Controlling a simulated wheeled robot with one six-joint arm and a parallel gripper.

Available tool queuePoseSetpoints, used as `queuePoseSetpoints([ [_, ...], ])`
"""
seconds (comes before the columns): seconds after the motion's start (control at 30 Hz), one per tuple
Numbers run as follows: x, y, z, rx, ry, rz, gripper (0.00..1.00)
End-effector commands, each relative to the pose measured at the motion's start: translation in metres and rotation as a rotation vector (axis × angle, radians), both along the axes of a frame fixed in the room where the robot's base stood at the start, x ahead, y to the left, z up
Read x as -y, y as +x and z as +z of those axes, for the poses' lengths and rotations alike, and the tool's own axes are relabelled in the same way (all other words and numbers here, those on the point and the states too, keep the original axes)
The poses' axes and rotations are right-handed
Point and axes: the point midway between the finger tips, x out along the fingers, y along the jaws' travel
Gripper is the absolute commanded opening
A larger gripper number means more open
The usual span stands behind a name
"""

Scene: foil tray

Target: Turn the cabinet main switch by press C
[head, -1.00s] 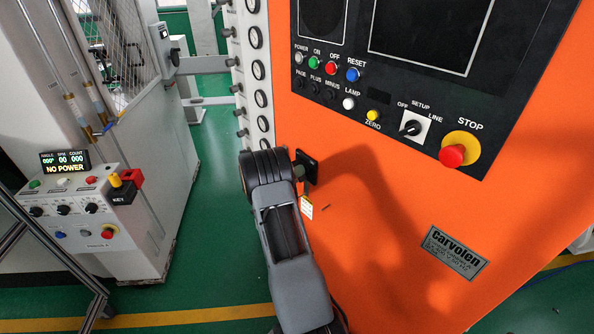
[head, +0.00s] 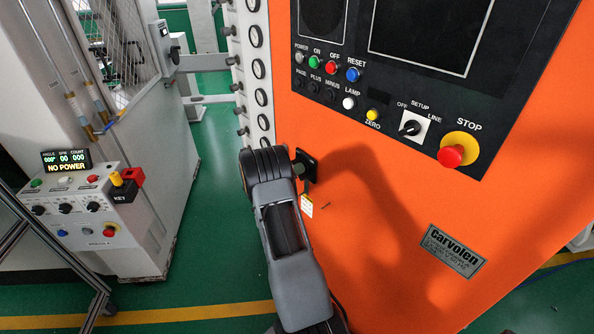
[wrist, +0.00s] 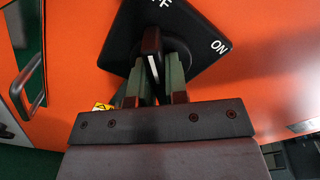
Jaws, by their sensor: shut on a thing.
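The cabinet main switch shows in the wrist view as a black plate (wrist: 205,40) with part of an OFF label at its top edge and ON at the right. Its dark handle (wrist: 152,42) points up in the picture, roughly toward the cut-off OFF label and away from ON. My gripper (wrist: 156,75) is shut on the handle, one green finger on each side. In the head view the black switch plate (head: 308,163) is on the orange cabinet's left part. My gripper (head: 298,172) meets it there, mostly hidden behind my wrist.
The orange cabinet (head: 390,240) has a dark panel above with buttons, a selector and a red STOP button (head: 451,156). A yellow-white tag (head: 307,206) hangs below the switch. A control box (head: 85,205) at left displays NO POWER. Green floor lies between them.

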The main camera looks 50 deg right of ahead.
Motion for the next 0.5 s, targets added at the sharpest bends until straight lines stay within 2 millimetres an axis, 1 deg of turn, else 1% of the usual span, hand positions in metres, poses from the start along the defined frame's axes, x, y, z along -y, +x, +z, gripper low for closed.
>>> queuePoseSetpoints([
  [0.03, 0.0004, 0.0027, 0.0048, 0.003, -0.009, 0.006, 0.16],
  [0.27, 0.0006, 0.0011, 0.0027, 0.001, -0.005, 0.002, 0.38],
  [0.3, 0.0007, 0.0009, 0.0023, 0.001, -0.004, 0.001, 0.39],
  [0.5, 0.0002, 0.0003, 0.0012, 0.001, -0.002, 0.001, 0.39],
])
